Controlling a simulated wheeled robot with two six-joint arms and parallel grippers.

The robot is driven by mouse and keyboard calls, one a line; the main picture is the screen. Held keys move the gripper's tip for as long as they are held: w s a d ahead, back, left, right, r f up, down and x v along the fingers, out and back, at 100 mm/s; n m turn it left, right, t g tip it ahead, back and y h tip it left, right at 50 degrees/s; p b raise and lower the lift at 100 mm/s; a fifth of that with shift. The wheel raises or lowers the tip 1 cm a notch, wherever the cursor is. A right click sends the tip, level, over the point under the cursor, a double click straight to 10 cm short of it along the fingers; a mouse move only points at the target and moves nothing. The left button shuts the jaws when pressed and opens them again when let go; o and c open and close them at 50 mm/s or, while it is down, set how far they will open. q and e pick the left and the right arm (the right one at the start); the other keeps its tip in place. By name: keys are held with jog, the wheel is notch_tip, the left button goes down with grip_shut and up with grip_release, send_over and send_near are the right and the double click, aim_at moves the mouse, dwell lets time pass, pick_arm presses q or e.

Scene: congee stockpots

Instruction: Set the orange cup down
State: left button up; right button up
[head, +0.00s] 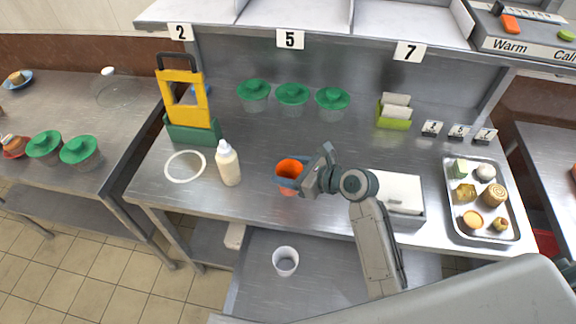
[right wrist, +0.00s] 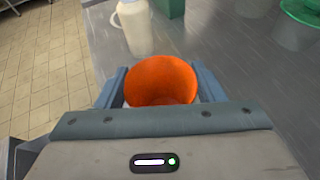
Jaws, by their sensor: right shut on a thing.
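The orange cup (head: 290,168) is at the middle of the steel table (head: 260,205), upright with its open mouth up. My right gripper (head: 290,180) is shut on it, its fingers on either side of the cup. In the right wrist view the orange cup (right wrist: 160,80) sits between the blue-grey fingers of my right gripper (right wrist: 162,90). The cup's lower part is mostly hidden, and I cannot tell whether its base touches the table. My left gripper is not in view.
Green-lidded pots (head: 292,95) line the back. A white cup (head: 285,261) stands lower in front.

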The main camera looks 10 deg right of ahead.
aim_at(286, 170)
jog(key=w, duration=0.2)
jog(key=shift+w+a, duration=0.1)
jog(key=shift+w, duration=0.2)
jog(key=shift+w+f, duration=0.1)
jog(key=shift+f, duration=0.1)
jog(key=shift+f+p, duration=0.5)
jog(key=shift+f, duration=1.2)
jog(key=o, duration=1)
jog(key=shift+f, duration=0.1)
jog(key=shift+c, duration=0.2)
jog(key=b+v, duration=0.1)
jog(key=v, duration=1.1)
jog(key=shift+b, duration=0.4)
